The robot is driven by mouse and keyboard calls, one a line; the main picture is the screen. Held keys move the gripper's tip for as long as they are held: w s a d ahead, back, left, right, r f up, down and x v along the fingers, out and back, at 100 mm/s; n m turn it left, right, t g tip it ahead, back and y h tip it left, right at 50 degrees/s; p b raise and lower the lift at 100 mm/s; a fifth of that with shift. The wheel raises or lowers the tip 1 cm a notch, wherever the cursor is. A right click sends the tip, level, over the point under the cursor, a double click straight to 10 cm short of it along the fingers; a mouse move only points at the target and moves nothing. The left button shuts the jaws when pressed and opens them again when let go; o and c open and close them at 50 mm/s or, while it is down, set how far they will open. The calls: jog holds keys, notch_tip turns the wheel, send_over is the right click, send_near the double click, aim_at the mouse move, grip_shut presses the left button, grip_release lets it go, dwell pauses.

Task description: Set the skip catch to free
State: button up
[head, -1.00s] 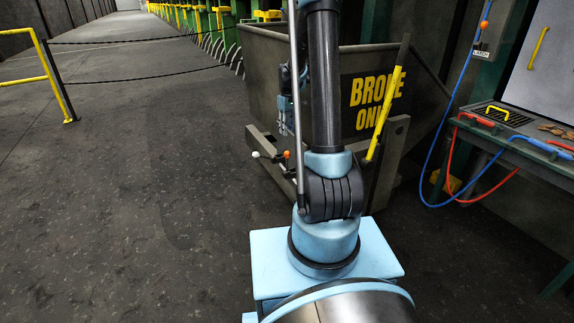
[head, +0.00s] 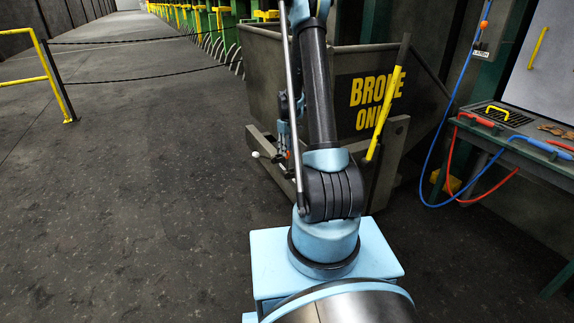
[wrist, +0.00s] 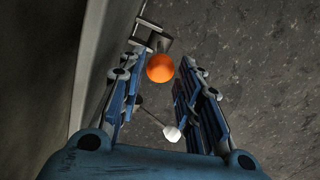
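The dark skip (head: 262,70) marked "BROKE ONLY" stands ahead of me. Low on its left front side are a white ball knob (head: 255,155) and an orange ball knob (head: 289,155), the latter partly hidden by my gripper (head: 284,132). In the wrist view my gripper (wrist: 161,60) is open. The orange knob (wrist: 160,68) shows between its two fingers, near the tips, with gaps on both sides. The white knob (wrist: 172,133) on a thin rod shows lower between the fingers. The frames do not show which catch position is set.
A grey metal bracket (wrist: 150,37) sits just beyond the orange knob, and the skip wall (wrist: 50,60) runs close on the left. A yellow-and-black lever (head: 383,115) stands right of my arm. A green bench (head: 520,152) with hoses is further right. The floor at left is clear.

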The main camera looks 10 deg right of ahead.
send_over(287, 171)
jog(key=shift+w+d+f, duration=0.1)
jog(key=shift+w+f, duration=0.05)
jog(key=shift+f, duration=1.85)
jog(key=shift+w+f, duration=0.15)
jog(key=shift+f, duration=1.85)
grip_shut()
